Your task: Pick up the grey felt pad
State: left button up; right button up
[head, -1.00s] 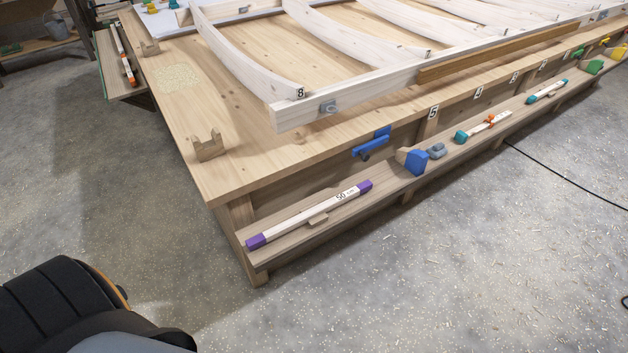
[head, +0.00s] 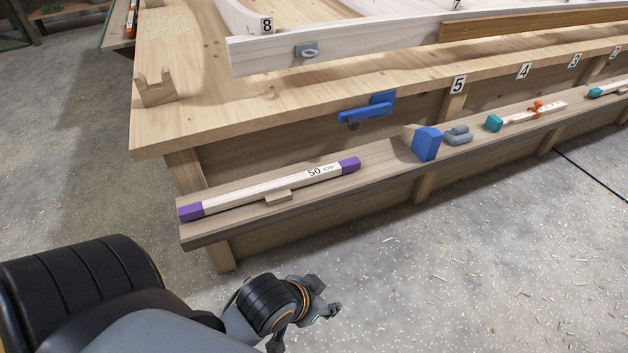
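A small grey-blue object (head: 457,135) lies on the low side shelf, just right of a blue block; it is the only thing here that could be the grey felt pad, but it is too small to be sure. My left gripper (head: 328,303) is low over the floor in front of the shelf, well below and left of that object and apart from it. Its fingers are small and partly turned away, so I cannot tell if they are open. My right gripper is out of view.
The side shelf (head: 230,226) also holds a purple-ended 50 cm stick (head: 270,188), the blue block (head: 427,144) and a teal-ended stick (head: 520,115). A blue clamp (head: 367,109) sits on the workbench side. A white frame (head: 350,45) lies on the bench.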

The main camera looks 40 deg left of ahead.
aim_at(457, 135)
jog(key=i+l, duration=0.3)
jog(key=i, duration=0.2)
jog(key=i+l, duration=0.35)
jog(key=i, duration=0.2)
jog(key=i+l, duration=0.3)
jog(key=i, duration=0.2)
jog(key=i+l, duration=0.3)
jog(key=i, duration=0.2)
jog(key=i+l, duration=0.3)
jog(key=i, duration=0.2)
jog(key=i+l, duration=0.35)
jog(key=i, duration=0.2)
jog(key=i+l+u, duration=0.25)
jog(key=l, duration=0.5)
jog(key=l+u, duration=0.25)
jog(key=l, duration=0.5)
jog(key=j+u, duration=0.15)
jog(key=u, duration=2.35)
jog(key=z, duration=1.2)
